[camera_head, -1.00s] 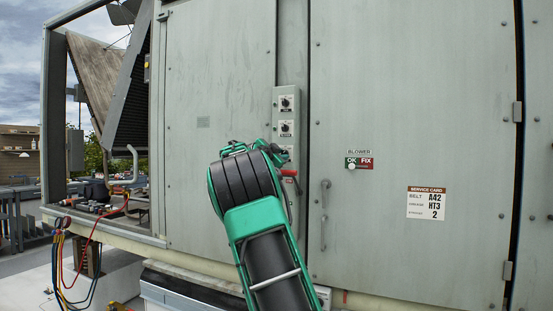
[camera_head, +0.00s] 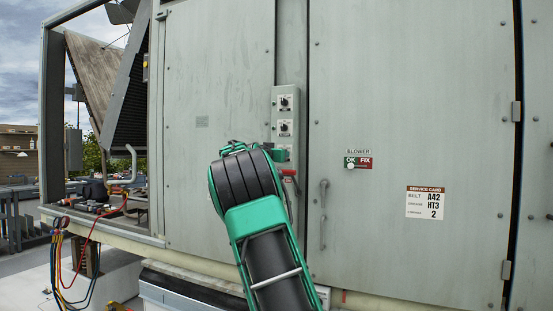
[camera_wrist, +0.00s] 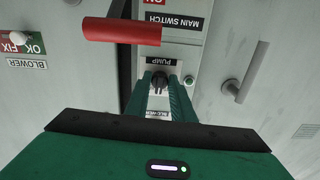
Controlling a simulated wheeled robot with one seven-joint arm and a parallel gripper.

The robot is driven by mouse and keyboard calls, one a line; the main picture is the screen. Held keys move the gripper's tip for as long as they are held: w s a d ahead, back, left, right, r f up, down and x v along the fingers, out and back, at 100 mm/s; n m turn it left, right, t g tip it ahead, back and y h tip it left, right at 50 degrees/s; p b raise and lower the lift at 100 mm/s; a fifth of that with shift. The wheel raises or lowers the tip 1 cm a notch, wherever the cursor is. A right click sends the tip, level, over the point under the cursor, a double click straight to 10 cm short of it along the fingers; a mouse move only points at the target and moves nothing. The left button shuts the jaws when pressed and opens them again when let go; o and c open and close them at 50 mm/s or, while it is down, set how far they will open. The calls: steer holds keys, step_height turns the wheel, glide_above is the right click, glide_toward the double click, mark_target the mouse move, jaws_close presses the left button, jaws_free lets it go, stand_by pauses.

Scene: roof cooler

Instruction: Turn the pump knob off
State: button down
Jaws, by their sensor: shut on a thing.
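The pump knob (camera_wrist: 160,77) is a small dark knob on the grey switch panel (camera_head: 285,98), seen upside down in the wrist view beside its PUMP label (camera_wrist: 161,61). My gripper (camera_wrist: 161,84) has its two green fingers on either side of the knob and is shut on it. In the head view my green and black arm rises from below. The gripper end (camera_head: 281,154) covers the pump knob there. The knob's exact pointer direction is hard to make out.
A red main switch handle (camera_wrist: 122,31) sticks out close to my fingers; it also shows in the head view (camera_head: 290,172). The blower knob (camera_head: 285,126) and another knob (camera_head: 285,103) sit above. A door handle (camera_head: 324,213) is to the right.

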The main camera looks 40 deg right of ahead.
steer(key=shift+s+r+n, duration=0.1)
steer(key=shift+r+n, duration=0.1)
steer(key=shift+n, duration=0.1)
steer(key=c, duration=1.7)
jaws_free()
steer(key=shift+d, duration=0.1)
steer(key=shift+o, duration=0.8)
steer(key=shift+f, duration=0.1)
steer(key=v, duration=1)
steer(key=shift+a, duration=0.35)
steer(key=shift+f, duration=0.15)
